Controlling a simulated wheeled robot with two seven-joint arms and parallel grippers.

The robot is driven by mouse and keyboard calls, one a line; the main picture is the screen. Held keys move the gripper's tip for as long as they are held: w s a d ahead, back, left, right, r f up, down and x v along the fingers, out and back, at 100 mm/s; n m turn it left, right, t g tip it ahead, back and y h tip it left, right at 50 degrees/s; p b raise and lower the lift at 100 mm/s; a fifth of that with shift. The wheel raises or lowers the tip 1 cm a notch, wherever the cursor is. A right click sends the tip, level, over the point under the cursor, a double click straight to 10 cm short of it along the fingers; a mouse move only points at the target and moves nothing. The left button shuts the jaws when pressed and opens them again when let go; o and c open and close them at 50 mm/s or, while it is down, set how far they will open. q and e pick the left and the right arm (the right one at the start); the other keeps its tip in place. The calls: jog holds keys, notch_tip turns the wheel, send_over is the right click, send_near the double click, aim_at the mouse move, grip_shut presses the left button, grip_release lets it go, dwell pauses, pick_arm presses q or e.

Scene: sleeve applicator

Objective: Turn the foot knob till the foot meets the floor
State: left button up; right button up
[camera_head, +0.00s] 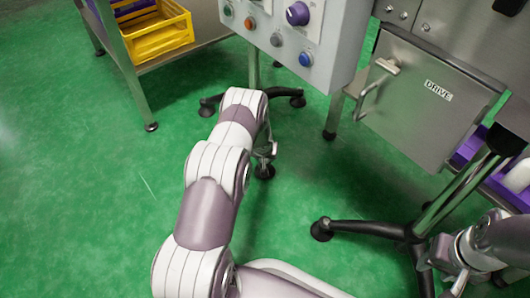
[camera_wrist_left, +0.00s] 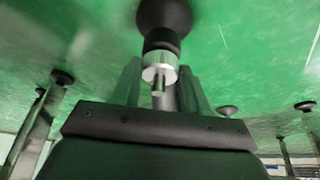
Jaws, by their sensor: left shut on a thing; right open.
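The foot (camera_head: 264,171) is a small black pad under a thin metal stem, just right of my left forearm in the head view. In the left wrist view the round black foot (camera_wrist_left: 165,14) is at the top, with a silver ridged knob (camera_wrist_left: 160,73) on its stem. My left gripper (camera_wrist_left: 160,82) has a finger on each side of the knob and is shut on it. In the head view my left arm hides most of that gripper. I cannot tell whether the foot touches the floor (camera_head: 90,200). My right gripper (camera_head: 440,272) is open, at the lower right.
A grey control box (camera_head: 290,35) with knobs and buttons hangs above the foot. A steel door marked DRIVE (camera_head: 420,100) is on the right. A black stand leg (camera_head: 365,230) reaches across the floor. A yellow crate (camera_head: 157,35) sits on a shelf at upper left. The left floor is clear.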

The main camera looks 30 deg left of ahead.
pick_arm(q)
jog(key=shift+r+m+h+p, duration=0.2)
jog(key=shift+m+h+p, duration=0.1)
jog(key=shift+m+p, duration=0.7)
jog(key=shift+a+f+m+p, duration=0.15)
jog(key=shift+m+p, duration=0.15)
jog(key=shift+p, duration=0.3)
jog(key=shift+t, duration=0.3)
jog(key=o, duration=1.1)
jog(key=shift+c, duration=0.2)
jog(key=a+p+v, duration=0.1)
jog(key=p+v, duration=0.7)
jog(key=v, duration=0.4)
jog(key=shift+d+r, duration=0.3)
jog(key=shift+d, duration=0.1)
